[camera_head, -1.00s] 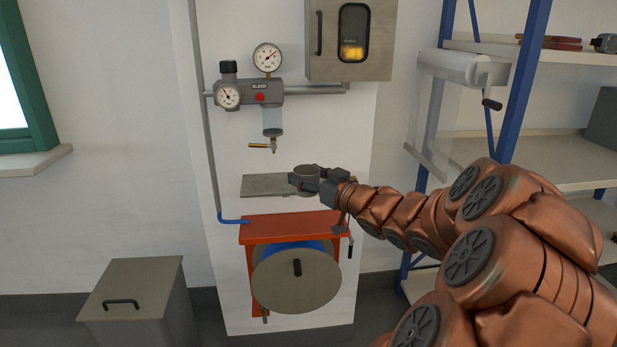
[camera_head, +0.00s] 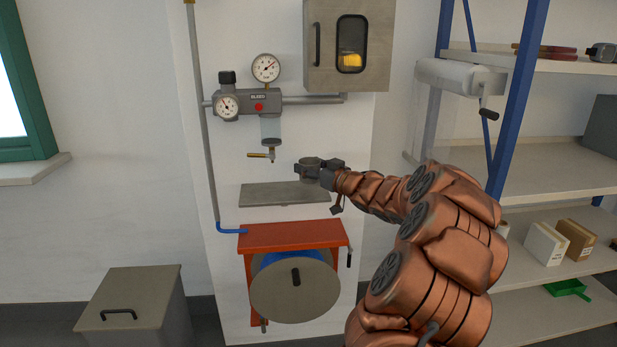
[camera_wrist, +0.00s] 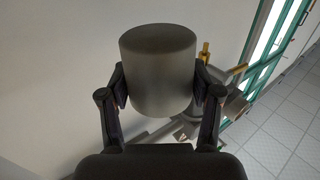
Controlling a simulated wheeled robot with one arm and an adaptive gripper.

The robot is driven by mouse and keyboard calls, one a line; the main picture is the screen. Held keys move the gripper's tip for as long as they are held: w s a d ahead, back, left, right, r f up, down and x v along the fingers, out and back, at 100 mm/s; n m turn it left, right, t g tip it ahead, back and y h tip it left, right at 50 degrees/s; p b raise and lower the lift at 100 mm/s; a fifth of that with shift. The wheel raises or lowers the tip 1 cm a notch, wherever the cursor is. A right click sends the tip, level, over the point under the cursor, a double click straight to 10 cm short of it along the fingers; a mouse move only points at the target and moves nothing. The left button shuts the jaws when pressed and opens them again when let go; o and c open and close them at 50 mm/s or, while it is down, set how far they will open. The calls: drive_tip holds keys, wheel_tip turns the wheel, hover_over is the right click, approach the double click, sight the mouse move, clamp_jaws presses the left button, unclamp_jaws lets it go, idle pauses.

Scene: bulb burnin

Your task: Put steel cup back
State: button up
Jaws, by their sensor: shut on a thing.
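The steel cup (camera_wrist: 158,75) is a grey metal cylinder between the two fingers of my gripper (camera_wrist: 160,88) in the wrist view. The fingers press on its sides, so my gripper is shut on it. In the head view my gripper (camera_head: 322,172) holds the small-looking cup (camera_head: 309,163) in the air, above the right part of a grey metal shelf plate (camera_head: 275,195). The cup is apart from the plate. The drain valve with a brass lever (camera_head: 262,156) hangs to the left of the cup, under a clear bowl.
Two gauges and a grey regulator block (camera_head: 246,102) are on the wall panel above. A grey cabinet (camera_head: 377,50) hangs at upper right. An orange hose-reel bracket (camera_head: 290,236) juts out below the plate. Shelving with a blue post (camera_head: 517,95) stands at right.

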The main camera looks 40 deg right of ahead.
drive_tip(key=shift+w+d, duration=0.35)
drive_tip(key=shift+w, duration=0.1)
drive_tip(key=shift+f, duration=1.75)
drive_tip(key=shift+b, duration=0.3)
drive_tip(key=o, duration=1.2)
drive_tip(key=shift+f, duration=0.15)
drive_tip(key=shift+o, duration=0.2)
drive_tip(key=shift+s+r, duration=0.15)
drive_tip(key=shift+r, duration=0.05)
drive_tip(key=s, duration=1.1)
drive_tip(key=shift+s+a, duration=0.35)
drive_tip(key=shift+s, duration=0.05)
drive_tip(key=shift+a, duration=0.1)
